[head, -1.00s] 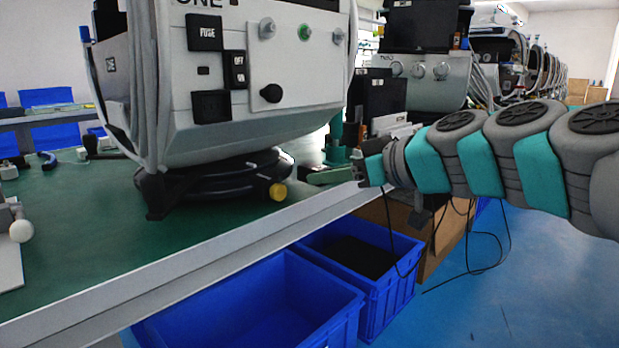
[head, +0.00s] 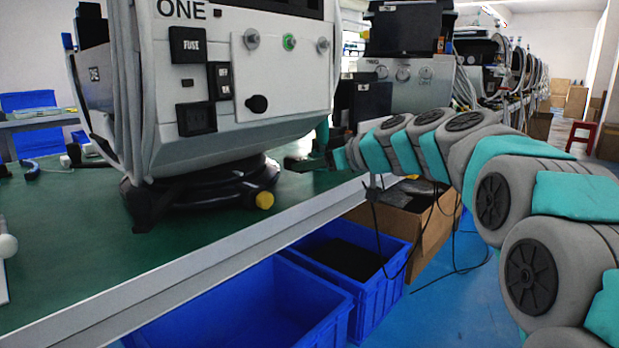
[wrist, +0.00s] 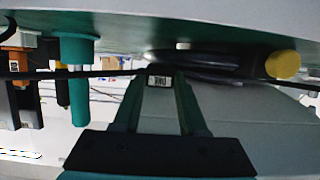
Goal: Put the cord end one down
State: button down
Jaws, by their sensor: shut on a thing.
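The cord end one appears to be a small black piece with a white printed label (wrist: 159,81), seen in the wrist view between my fingertips. My gripper (wrist: 160,78) is shut on it. In the head view my gripper (head: 300,163) is just right of the machine's base, low over the green table near its front edge. The cord end is too small to make out there. In the wrist view a thin black cord (wrist: 90,74) runs left from near the fingertips. I cannot tell whether the piece touches the table.
A teal post (wrist: 75,80) stands near my gripper. Blue crates (head: 270,300) and a cardboard box (head: 420,225) are below the table edge.

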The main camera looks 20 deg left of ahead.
aim_at(310, 189)
jog(key=shift+w+a+f, duration=0.1)
jog(key=shift+w+a, duration=0.05)
jog(key=shift+w, duration=0.2)
jog(key=shift+f, duration=1.7)
jog(key=shift+f, duration=0.15)
jog(key=shift+c, duration=2.3)
grip_release()
jog(key=v, duration=1.2)
jog(key=shift+b, duration=0.4)
